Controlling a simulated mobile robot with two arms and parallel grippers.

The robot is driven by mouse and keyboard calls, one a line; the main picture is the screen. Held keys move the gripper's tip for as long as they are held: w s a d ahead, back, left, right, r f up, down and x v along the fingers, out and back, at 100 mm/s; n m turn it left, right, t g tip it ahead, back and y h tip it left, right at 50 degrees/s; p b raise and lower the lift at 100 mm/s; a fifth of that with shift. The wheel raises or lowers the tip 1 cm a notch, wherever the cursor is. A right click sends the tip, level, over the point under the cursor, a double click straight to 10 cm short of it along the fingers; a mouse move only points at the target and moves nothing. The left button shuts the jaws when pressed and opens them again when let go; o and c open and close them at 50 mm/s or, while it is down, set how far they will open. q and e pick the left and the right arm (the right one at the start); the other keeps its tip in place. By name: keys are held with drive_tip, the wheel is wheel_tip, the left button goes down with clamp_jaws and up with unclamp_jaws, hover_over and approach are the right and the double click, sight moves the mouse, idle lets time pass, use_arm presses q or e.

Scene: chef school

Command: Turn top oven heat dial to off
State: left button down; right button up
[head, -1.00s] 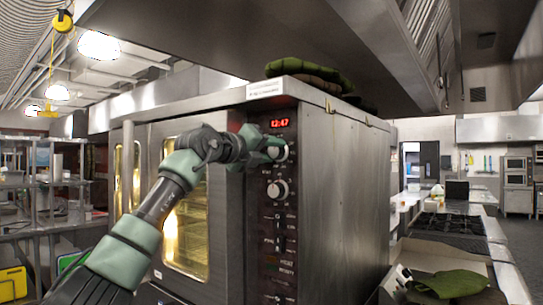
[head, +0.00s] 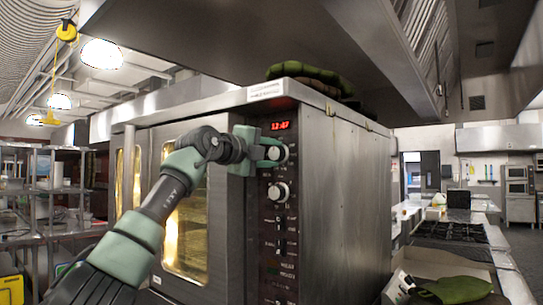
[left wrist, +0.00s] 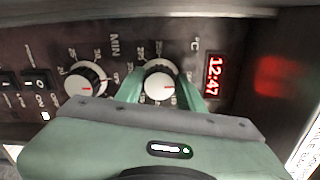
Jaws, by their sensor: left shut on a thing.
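The oven (head: 335,190) is a tall steel unit with a dark control panel on its front right. The top heat dial (head: 279,152), silver-white with a black rim, sits just below the red 12:47 display (head: 280,125). My left gripper (head: 272,152) is at this dial. In the left wrist view the top dial (left wrist: 159,86) sits between the two green fingers (left wrist: 160,92), which are shut on it. Its red mark points to the right in that view, towards the display. The fingers hide part of the dial's scale. My right gripper is not in view.
A second dial (head: 278,192) is just below, with its MIN scale; it also shows in the left wrist view (left wrist: 86,84). Switches line the panel beneath it. Green cloths (head: 305,74) lie on the oven top. A counter with a stove (head: 450,232) stands to the right.

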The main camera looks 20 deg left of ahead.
use_arm(q)
drive_tip(key=shift+f, duration=0.25)
drive_tip(key=c, duration=0.9)
unclamp_jaws()
drive_tip(key=shift+r, duration=0.15)
drive_tip(key=shift+s+b, duration=0.2)
drive_tip(key=shift+b, duration=0.1)
drive_tip(key=b+v, duration=0.4)
drive_tip(key=v, duration=0.3)
drive_tip(key=shift+s+a, duration=0.1)
drive_tip(key=shift+s, duration=0.05)
